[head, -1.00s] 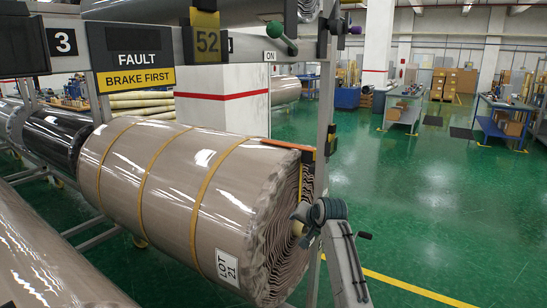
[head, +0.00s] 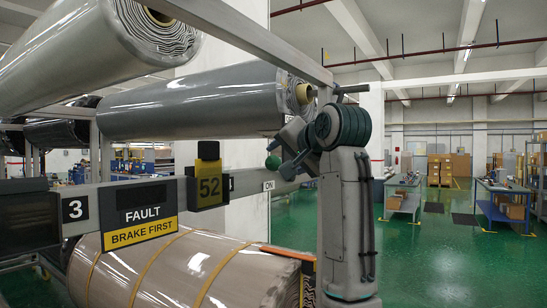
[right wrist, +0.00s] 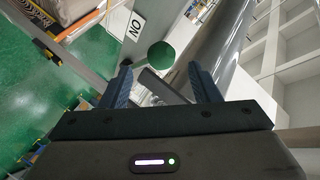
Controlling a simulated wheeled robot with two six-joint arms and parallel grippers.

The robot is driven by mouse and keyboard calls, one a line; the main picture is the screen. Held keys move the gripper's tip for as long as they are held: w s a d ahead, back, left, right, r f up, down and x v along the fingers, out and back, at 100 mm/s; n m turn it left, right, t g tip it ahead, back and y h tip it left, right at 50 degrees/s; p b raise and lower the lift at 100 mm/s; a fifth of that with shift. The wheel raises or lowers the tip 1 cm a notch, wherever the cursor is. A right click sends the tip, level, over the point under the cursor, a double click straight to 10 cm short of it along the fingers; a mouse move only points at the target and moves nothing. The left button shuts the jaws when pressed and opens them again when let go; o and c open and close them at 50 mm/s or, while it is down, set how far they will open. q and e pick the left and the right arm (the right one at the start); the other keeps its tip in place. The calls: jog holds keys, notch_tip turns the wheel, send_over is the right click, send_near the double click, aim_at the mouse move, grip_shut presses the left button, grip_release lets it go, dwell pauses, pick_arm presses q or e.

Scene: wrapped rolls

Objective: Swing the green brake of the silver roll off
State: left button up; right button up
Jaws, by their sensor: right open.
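The green ball knob of the brake (head: 273,162) shows in the head view beside the beam, below the silver roll (head: 190,107), near the ON label (head: 268,185). In the right wrist view the green ball (right wrist: 161,55) shows beyond and between my fingertips, with a dark grey bar (right wrist: 163,87) crossing between the fingers. My right gripper (head: 291,162) is open, just right of the ball in the head view. I cannot tell whether it touches anything. The silver roll also shows in the right wrist view (right wrist: 213,50). My left gripper is not in view.
A rack post stands near my arm.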

aim_at(276, 160)
jog(key=p+x, duration=0.2)
jog(key=x, duration=0.3)
jog(key=shift+w+a+r+p, duration=0.15)
jog(key=shift+w+a+p, duration=0.1)
jog(key=shift+p, duration=0.15)
jog(key=shift+w+a+f, duration=0.1)
jog(key=shift+w+f, duration=0.25)
jog(key=shift+w, duration=0.2)
jog(key=shift+s, duration=0.1)
grip_shut()
jog(key=shift+d+r+m+g, duration=0.2)
jog(key=shift+r+m+g, duration=0.2)
jog(key=shift+r, duration=0.5)
jog(key=r+g, duration=0.1)
jog(key=w+d+r+m, duration=0.1)
jog(key=shift+w+r+m+g+y, duration=0.3)
jog(key=shift+w+r+g+y, duration=0.05)
jog(key=shift+g+y, duration=0.05)
jog(key=shift+w+d+r+m+g, duration=0.4)
jog(key=shift+w+r+m, duration=0.15)
jog(key=shift+r, duration=0.1)
jog(key=shift+w+d+r, duration=0.15)
jog(key=shift+w+r, duration=0.15)
jog(key=shift+r, duration=0.1)
